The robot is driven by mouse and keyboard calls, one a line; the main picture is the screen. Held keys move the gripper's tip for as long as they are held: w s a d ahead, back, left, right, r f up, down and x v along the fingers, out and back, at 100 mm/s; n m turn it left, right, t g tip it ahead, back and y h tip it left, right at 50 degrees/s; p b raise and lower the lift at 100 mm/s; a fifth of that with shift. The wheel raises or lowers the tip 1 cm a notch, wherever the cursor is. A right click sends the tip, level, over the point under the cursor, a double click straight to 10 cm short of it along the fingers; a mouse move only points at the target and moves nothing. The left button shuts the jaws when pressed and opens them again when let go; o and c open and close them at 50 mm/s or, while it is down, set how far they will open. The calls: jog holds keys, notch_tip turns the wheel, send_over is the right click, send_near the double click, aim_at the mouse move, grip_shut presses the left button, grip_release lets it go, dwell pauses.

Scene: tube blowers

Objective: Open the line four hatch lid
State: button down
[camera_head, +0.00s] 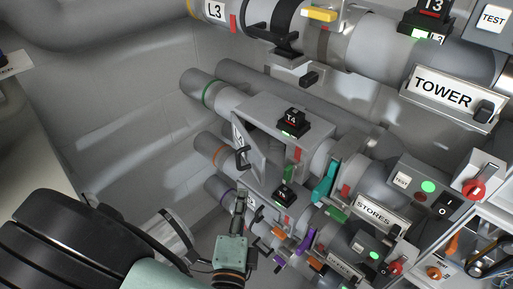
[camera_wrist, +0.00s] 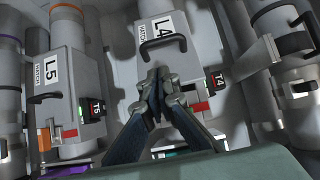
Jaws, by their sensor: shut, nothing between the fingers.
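The line four hatch lid (camera_wrist: 150,72) is a grey panel with an L4 HATCH label and a black bar handle (camera_wrist: 163,44). In the head view the lid (camera_head: 252,166) stands out at an angle from its grey housing (camera_head: 262,108), with a gap between them, so it looks partly open. The black T4 tag (camera_head: 292,122) sits on the housing and also shows in the wrist view (camera_wrist: 217,84). My gripper (camera_wrist: 158,76) is shut and empty, in front of the lid just below the handle in the wrist view. It also shows low in the head view (camera_head: 241,196). Contact cannot be told.
The L5 hatch (camera_wrist: 58,82) with its T5 tag (camera_wrist: 97,108) is left of the lid in the wrist view. Line three's pipe (camera_head: 350,40) runs above in the head view. The STORES panel (camera_head: 375,211) is at right. Neighbouring pipes leave little room.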

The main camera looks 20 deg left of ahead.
aim_at(240, 168)
jog(key=x, duration=0.9)
jog(key=shift+w+a+p, duration=0.3)
jog(key=shift+w+p, duration=0.05)
jog(key=shift+p, duration=0.05)
jog(key=shift+s+a+r+m+h+p, duration=0.2)
jog(key=shift+s+a+m+h+p, duration=0.1)
jog(key=shift+a+h+p, duration=0.25)
jog(key=a+h, duration=0.1)
jog(key=s+a+m+h+p, duration=0.1)
jog(key=a, duration=0.1)
jog(key=s+a+m+h, duration=0.1)
jog(key=shift+a+f+t, duration=0.2)
jog(key=shift+a+t, duration=0.1)
jog(key=shift+a, duration=0.1)
jog(key=shift+s+p, duration=0.1)
jog(key=shift+p, duration=0.2)
